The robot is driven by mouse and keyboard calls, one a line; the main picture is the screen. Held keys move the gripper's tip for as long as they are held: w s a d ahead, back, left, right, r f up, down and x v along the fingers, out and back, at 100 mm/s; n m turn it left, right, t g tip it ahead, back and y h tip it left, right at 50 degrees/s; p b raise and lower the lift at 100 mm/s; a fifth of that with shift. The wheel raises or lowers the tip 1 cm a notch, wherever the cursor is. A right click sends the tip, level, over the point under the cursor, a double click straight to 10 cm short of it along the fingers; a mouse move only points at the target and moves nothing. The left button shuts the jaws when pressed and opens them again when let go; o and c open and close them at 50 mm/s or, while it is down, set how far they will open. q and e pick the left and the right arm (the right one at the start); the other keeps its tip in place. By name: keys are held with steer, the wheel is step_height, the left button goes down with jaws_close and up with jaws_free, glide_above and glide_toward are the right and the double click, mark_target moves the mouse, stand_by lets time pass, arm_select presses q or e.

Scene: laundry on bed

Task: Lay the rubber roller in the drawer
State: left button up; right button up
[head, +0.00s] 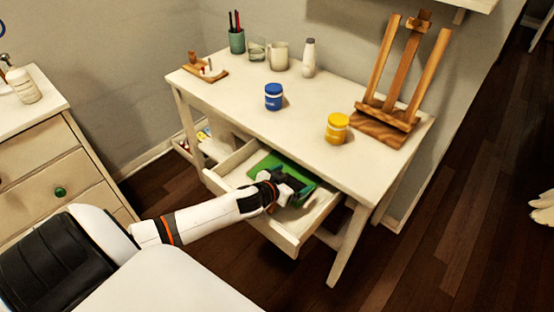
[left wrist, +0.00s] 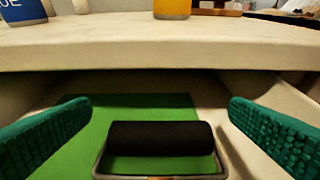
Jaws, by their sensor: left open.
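The rubber roller (left wrist: 160,138), a black cylinder in a metal frame, is in the left wrist view, over a green sheet (left wrist: 70,150) inside the drawer. Whether it touches the sheet is hard to tell. My left gripper (head: 294,193) is open in the pulled-out white drawer (head: 276,232). Its teal fingers (left wrist: 160,108) stand apart to the left and right of the roller, with gaps on both sides. In the head view the gripper hides the roller. The green sheet (head: 268,163) also shows there. My right gripper is not in view.
The tabletop (head: 225,88) overhangs the drawer's back. A blue jar (head: 273,97), a yellow jar (head: 337,128) and a wooden easel (head: 390,125) stand on it. A cup with pencils (head: 237,42) is at the back. A dresser (head: 40,155) stands at left.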

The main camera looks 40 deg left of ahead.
arm_select(q)
steer(key=p+v, duration=0.1)
steer(key=v, duration=1.1)
steer(key=shift+f, duration=0.15)
